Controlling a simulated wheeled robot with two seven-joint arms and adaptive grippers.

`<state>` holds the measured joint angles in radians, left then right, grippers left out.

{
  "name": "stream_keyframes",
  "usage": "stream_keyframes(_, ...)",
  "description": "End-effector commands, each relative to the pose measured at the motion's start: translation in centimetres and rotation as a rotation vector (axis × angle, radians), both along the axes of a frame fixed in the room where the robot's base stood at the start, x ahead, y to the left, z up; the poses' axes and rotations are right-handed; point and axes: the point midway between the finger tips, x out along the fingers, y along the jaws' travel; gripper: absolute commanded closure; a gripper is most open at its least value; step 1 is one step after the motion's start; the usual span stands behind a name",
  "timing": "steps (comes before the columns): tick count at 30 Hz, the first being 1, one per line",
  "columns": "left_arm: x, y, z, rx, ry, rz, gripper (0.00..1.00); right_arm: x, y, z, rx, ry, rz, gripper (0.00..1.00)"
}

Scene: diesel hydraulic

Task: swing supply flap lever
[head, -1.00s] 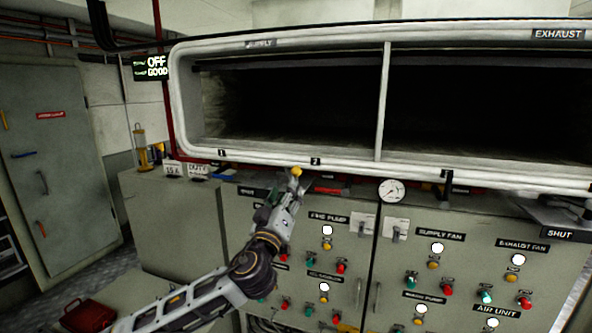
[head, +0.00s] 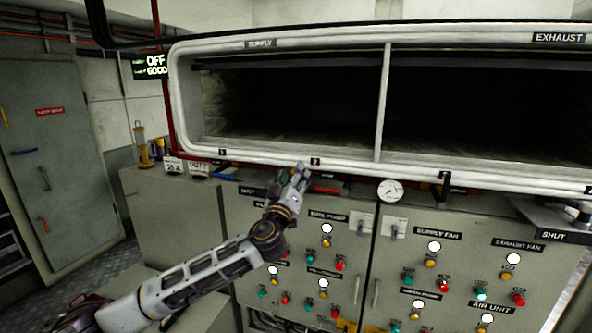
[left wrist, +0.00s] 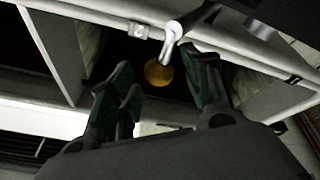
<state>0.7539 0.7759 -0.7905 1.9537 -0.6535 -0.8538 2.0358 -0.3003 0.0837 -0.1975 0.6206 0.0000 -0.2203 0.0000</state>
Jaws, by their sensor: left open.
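The supply opening (head: 290,150) is the left bay of the long white-framed duct, under a SUPPLY label (head: 259,43). The lever shows in the left wrist view as a short grey metal rod (left wrist: 172,38) and a round yellow knob (left wrist: 158,73). My left gripper (head: 288,180) is open, just below the frame's lower edge near the label 2 (head: 315,161). In the left wrist view its green-padded fingers (left wrist: 162,90) stand on either side of the knob. I cannot tell whether they touch it. In the head view the gripper hides the knob. My right gripper is not in view.
Control cabinets (head: 330,205) with buttons and lamps stand below the duct. A round gauge (head: 390,190) sits right of my gripper. A dark fitting beside the SHUT sign (head: 553,236) is at the far right. A yellow cylinder (head: 143,148) stands at the left.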

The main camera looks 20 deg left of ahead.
Motion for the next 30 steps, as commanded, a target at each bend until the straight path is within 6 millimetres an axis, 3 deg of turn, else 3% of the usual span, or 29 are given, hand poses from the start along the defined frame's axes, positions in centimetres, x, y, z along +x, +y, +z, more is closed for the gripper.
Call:
stream_keyframes(9, 2.0, 0.0, 0.7, 0.001, 0.001, 0.000, 0.51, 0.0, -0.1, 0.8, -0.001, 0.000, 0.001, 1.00)
stream_keyframes(22, 2.3, 0.0, 0.8, 0.000, 0.000, -0.001, 0.51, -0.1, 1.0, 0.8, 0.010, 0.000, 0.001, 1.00)
stream_keyframes(30, 2.2, 0.0, 0.8, -0.001, 0.000, -0.002, 0.86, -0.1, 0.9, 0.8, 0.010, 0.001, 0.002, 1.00)
